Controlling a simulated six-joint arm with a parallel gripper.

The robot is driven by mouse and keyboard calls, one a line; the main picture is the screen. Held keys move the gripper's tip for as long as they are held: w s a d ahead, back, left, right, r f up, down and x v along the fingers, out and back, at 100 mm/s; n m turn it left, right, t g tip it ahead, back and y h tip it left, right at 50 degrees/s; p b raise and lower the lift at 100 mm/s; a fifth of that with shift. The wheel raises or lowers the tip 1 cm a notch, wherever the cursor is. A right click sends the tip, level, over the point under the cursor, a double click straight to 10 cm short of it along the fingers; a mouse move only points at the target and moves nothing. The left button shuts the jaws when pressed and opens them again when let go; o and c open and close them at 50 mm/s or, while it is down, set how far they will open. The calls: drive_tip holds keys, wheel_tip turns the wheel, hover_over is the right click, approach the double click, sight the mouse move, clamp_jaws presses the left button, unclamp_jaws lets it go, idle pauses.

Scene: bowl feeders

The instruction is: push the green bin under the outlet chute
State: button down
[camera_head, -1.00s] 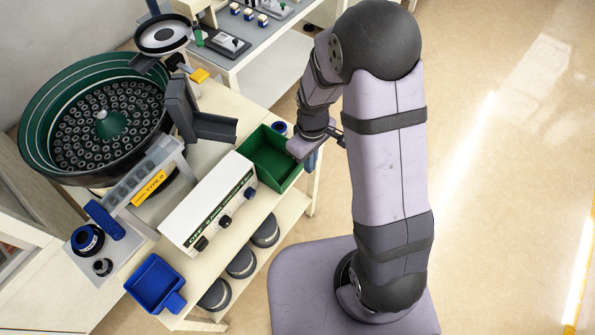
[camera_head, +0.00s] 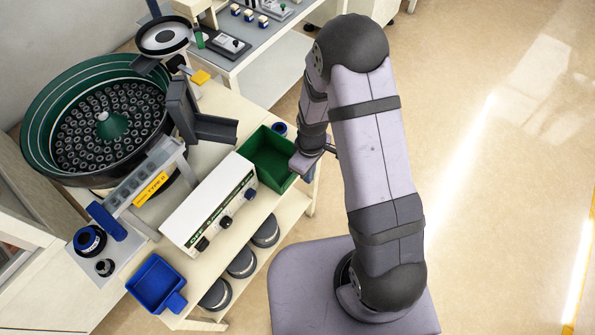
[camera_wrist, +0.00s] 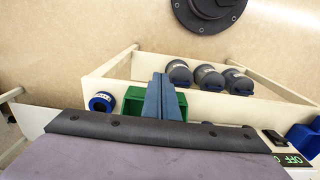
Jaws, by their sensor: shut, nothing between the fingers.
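The green bin (camera_head: 283,181) is an open box on the table's right end, at the lower right of the dark grey outlet chute (camera_head: 207,127). The chute's open end lies just to the left of the bin, and the bin looks empty. My gripper (camera_head: 309,172) is at the bin's right side, its fingers low and partly hidden by the wrist. In the wrist view, the blue-grey fingers (camera_wrist: 161,98) are together and empty, in front of the bin (camera_wrist: 133,104), hiding its middle. Whether they touch it I cannot tell.
The white control box (camera_head: 208,205) stands on the near side of the bin. A blue ring-shaped part (camera_wrist: 102,102) lies close beside the bin. The green bowl feeder (camera_head: 100,120) is at left, and a blue bin (camera_head: 155,284) is at the front.

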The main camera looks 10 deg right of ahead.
drive_tip(key=shift+w+a+f+p, duration=0.5)
drive_tip(key=shift+w+a+f, duration=0.25)
drive_tip(key=shift+f, duration=0.1)
drive_tip(key=shift+w+a+f+p, duration=0.5)
drive_tip(key=shift+w+a+f, duration=0.2)
drive_tip(key=shift+f, duration=0.15)
drive_tip(key=b, duration=0.4)
hover_over(277, 169)
drive_tip(key=shift+s+d+f, duration=0.15)
drive_tip(key=shift+f, duration=0.05)
drive_tip(key=shift+w+a+r, duration=0.15)
drive_tip(key=shift+w+a, duration=0.1)
drive_tip(key=shift+a, duration=0.05)
drive_tip(key=shift+s+d, duration=0.1)
